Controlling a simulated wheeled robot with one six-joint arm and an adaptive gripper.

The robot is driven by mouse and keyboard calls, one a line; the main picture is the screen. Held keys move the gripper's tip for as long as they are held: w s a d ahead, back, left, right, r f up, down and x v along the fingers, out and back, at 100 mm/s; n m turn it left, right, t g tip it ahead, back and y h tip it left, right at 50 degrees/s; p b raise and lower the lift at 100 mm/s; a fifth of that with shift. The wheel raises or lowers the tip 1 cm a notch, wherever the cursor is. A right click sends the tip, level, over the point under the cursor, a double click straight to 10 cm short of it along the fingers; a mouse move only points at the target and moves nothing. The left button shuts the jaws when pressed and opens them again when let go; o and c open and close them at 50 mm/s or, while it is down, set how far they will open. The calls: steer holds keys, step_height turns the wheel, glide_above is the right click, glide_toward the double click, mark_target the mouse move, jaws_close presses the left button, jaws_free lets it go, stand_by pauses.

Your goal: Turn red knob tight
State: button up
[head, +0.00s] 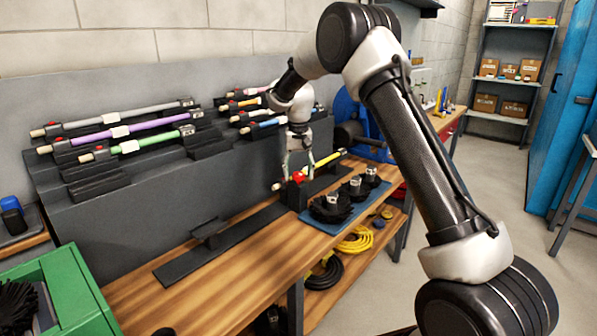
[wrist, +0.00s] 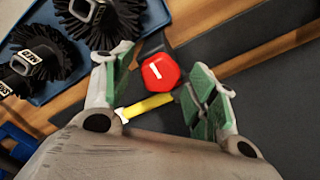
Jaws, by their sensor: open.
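The red knob (wrist: 161,72) shows in the wrist view as a faceted red cap with a white mark, between my gripper's fingertips and a little beyond them. In the head view the red knob (head: 299,177) sits on a dark clamp block on the bench. A yellow rod (wrist: 147,106) runs beside the knob, and in the head view the yellow rod (head: 330,159) lies through the clamp. My gripper (wrist: 160,88) is open, with green finger pads on either side of the knob. In the head view my gripper (head: 297,168) points down over it. Contact cannot be told.
Black round brushes (head: 330,208) stand on a blue mat (head: 377,194) right of the clamp. A rack behind holds several coloured rods, such as a purple rod (head: 108,134). A green crate (head: 72,283) is at lower left. The wooden bench front (head: 215,290) is clear.

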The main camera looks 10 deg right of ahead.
mark_target(299, 173)
step_height(299, 173, up, 12)
stand_by(0.6)
